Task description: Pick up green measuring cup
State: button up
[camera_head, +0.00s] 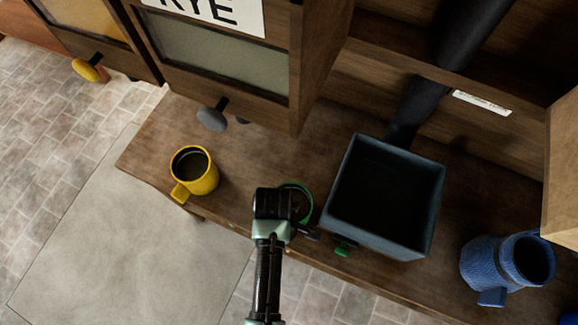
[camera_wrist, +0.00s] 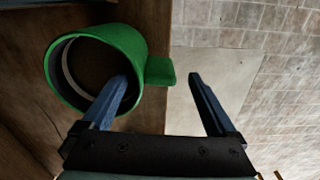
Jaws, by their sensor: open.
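The green measuring cup (camera_wrist: 125,45) is large in the wrist view, its round mouth facing the camera and its short green handle (camera_wrist: 160,71) pointing right. My gripper (camera_wrist: 158,77) is open, with one finger on each side of the handle. The left finger overlaps the cup's mouth; whether it is inside the cup or above it I cannot tell. The right finger is clear of the handle, over the floor. In the head view my gripper (camera_head: 287,212) hides most of the cup, and only a green rim (camera_head: 307,194) shows beside it.
The wooden bench (camera_head: 145,150) also holds a yellow mug (camera_head: 203,183) at left, a dark square bin (camera_head: 385,235) close to the right of my gripper, and a blue jug (camera_head: 485,265) farther right. A small green piece (camera_head: 342,251) is at the bin's front. Wooden cabinets (camera_head: 318,70) stand behind.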

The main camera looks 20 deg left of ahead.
jog(key=shift+w+a+f+p, duration=0.1)
jog(key=shift+f+p, duration=0.25)
jog(key=shift+f, duration=2.7)
grip_shut()
